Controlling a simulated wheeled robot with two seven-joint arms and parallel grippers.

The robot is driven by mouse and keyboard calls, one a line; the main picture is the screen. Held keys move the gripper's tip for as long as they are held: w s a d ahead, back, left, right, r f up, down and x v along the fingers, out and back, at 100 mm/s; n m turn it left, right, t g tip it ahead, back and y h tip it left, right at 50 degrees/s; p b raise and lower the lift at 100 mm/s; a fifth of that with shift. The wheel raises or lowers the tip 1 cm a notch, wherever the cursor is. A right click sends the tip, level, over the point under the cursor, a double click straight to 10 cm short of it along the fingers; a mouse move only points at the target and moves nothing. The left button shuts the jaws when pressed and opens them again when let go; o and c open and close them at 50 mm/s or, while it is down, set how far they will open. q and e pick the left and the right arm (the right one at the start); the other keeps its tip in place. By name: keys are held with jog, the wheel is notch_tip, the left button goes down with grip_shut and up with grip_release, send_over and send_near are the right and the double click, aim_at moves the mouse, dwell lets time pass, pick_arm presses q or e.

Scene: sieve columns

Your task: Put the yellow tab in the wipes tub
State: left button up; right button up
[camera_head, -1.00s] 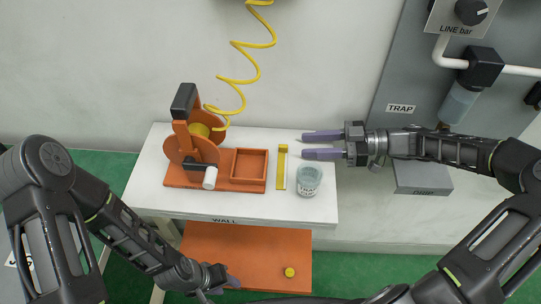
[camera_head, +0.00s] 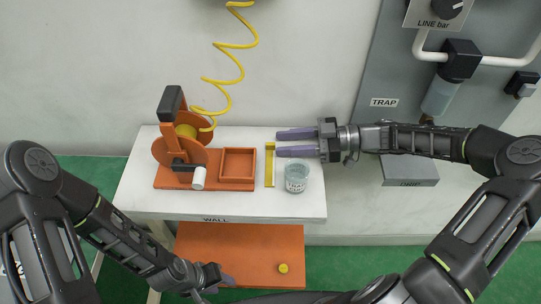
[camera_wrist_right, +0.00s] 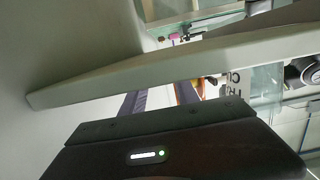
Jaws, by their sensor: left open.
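Two yellow pieces show in the head view: an upright-looking yellow strip (camera_head: 270,165) on the white shelf, and a small round yellow piece (camera_head: 283,268) on the lower orange surface. I cannot tell which is the tab. My left gripper (camera_head: 230,281) is open, low over the orange surface, left of the round piece.
An orange fixture (camera_head: 182,150) with a black handle, a white roller and an open orange tray (camera_head: 238,163) occupies the left of the white shelf (camera_head: 230,206). A coiled yellow hose (camera_head: 232,75) hangs above it. A grey panel with pipes stands at right.

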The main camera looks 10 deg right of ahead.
aim_at(274, 144)
jog(key=p+x, duration=0.1)
jog(key=x, duration=0.3)
jog(key=shift+w+a, duration=0.1)
jog(key=shift+a, duration=0.05)
dwell(0.4)
grip_shut()
dwell(0.4)
